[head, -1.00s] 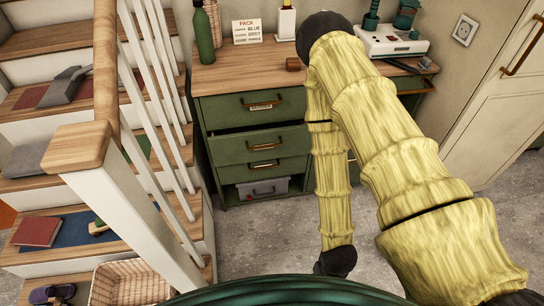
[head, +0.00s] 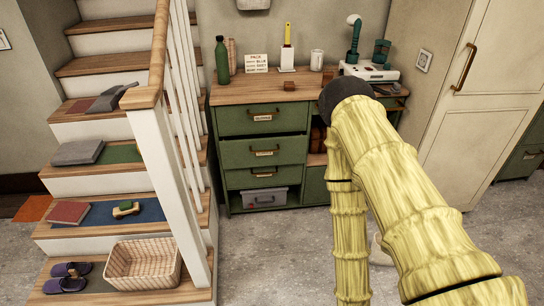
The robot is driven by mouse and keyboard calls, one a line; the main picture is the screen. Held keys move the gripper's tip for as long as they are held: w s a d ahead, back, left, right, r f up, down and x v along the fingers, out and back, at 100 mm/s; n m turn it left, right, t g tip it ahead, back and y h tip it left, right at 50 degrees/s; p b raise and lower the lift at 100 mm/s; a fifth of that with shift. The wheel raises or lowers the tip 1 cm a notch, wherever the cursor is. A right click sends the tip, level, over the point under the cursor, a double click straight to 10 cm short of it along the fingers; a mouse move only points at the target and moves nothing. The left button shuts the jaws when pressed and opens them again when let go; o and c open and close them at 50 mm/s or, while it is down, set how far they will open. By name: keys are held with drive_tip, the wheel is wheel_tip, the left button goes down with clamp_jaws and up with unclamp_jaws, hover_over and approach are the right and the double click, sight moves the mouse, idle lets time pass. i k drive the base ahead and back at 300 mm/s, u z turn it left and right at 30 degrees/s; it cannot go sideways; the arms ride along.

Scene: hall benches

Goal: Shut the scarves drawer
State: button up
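The green cabinet (head: 213,160) under the wooden counter has a stack of drawers, each with a brass handle and a label. The labels are too small to read surely, so I cannot tell by name which is the scarves drawer. The top drawer (head: 240,121) looks shut. The middle drawer (head: 236,153) stands out somewhat, with a dark gap above its front. The lower drawer (head: 238,179) looks shut. My yellow arm crosses the right half of the head view, right of the drawers. My gripper is not in view.
A grey box (head: 262,197) sits in the open bay below the drawers. The staircase post (head: 170,180) and railing stand close at the left. A wicker basket (head: 143,268) and slippers (head: 66,278) lie on the lowest step. Floor in front of the cabinet is clear.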

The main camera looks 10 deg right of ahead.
sight(262, 151)
drive_tip(key=z, duration=0.6)
drive_tip(key=i, duration=1.25)
drive_tip(key=u, duration=0.5)
